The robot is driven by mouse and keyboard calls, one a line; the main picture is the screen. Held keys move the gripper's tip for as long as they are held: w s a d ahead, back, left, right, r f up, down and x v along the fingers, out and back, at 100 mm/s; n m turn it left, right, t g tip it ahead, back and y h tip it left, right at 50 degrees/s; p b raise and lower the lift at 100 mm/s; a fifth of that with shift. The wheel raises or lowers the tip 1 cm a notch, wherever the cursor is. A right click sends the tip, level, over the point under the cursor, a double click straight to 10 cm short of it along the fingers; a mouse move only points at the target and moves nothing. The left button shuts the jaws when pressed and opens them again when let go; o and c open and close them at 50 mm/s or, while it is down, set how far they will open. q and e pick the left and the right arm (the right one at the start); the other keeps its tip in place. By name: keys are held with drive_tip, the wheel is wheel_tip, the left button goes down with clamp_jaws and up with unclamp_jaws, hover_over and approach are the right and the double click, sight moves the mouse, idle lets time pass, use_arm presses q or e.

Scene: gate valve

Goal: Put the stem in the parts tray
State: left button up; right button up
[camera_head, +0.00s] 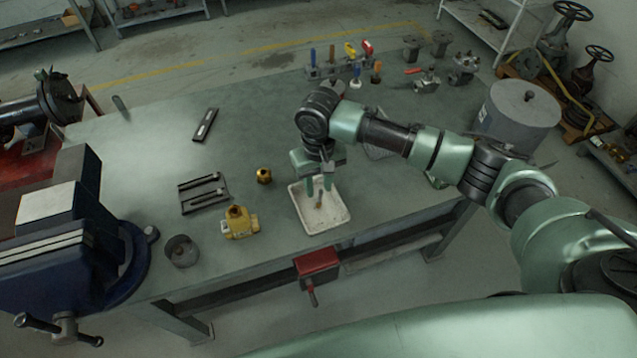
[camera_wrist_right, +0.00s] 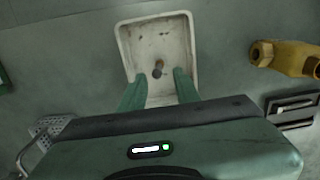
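The white rectangular parts tray (camera_head: 299,214) stands on the bench near its front edge, and it shows in the right wrist view (camera_wrist_right: 124,45). A small brownish stem (camera_head: 318,204) is in the tray; in the right wrist view the stem (camera_wrist_right: 158,69) shows near the tray's middle, with a dark end. My right gripper (camera_head: 319,187) points down over the tray. Its two green fingers (camera_wrist_right: 160,80) are apart, with clear gaps on both sides of the stem. I cannot tell whether the stem stands or lies. My left gripper is not in view.
A yellow valve body (camera_head: 240,223), a brass nut (camera_head: 264,175), a black rack (camera_head: 204,193) and a round grey dish (camera_head: 182,251) are left of the tray. A blue vise (camera_head: 75,240) is at far left. Several tools (camera_head: 340,68) stand at the back. The bench's middle is clear.

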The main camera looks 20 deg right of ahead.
drive_tip(key=shift+r, duration=0.1)
wheel_tip(320, 180, up, 12)
drive_tip(key=b, duration=0.2)
idle(0.3)
